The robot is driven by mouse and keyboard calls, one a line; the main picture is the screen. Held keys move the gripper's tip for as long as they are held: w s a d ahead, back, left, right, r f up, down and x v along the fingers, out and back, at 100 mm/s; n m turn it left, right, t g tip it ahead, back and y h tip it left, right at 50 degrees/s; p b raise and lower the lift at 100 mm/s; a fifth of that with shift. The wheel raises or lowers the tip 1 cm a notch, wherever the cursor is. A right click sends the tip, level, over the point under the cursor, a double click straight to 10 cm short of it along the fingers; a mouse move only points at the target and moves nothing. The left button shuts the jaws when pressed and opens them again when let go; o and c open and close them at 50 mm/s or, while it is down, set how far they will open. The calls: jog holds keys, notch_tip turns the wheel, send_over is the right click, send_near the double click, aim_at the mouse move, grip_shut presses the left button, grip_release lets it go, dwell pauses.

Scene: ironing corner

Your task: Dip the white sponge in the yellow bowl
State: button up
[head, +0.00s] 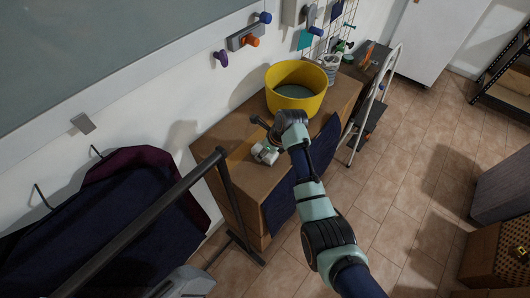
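The yellow bowl (313,105) stands upright on the wooden cabinet top against the wall. Its inside shows a grey-green surface that looks like liquid. My arm reaches over the cabinet from the lower right, and its wrist is just in front of the bowl. My gripper (262,124) seems to be the small dark part left of the wrist, apart from the bowl; its fingers are too small to read. A small white and pale green shape lies below the wrist; I cannot tell whether it is part of my arm or the white sponge. I see no sponge clearly.
A patterned cup (330,62) stands behind the bowl at the right. A dark cloth (325,148) hangs over the cabinet's front edge. A dark metal rail (150,228) with dark garments stands at the left. A step stool (372,112) stands right of the cabinet. The cabinet's left top is fairly clear.

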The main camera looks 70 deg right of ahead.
jog(key=shift+r+b, duration=0.1)
jog(key=shift+b, duration=0.25)
notch_tip(320, 180, up, 20)
jog(key=shift+r, duration=0.15)
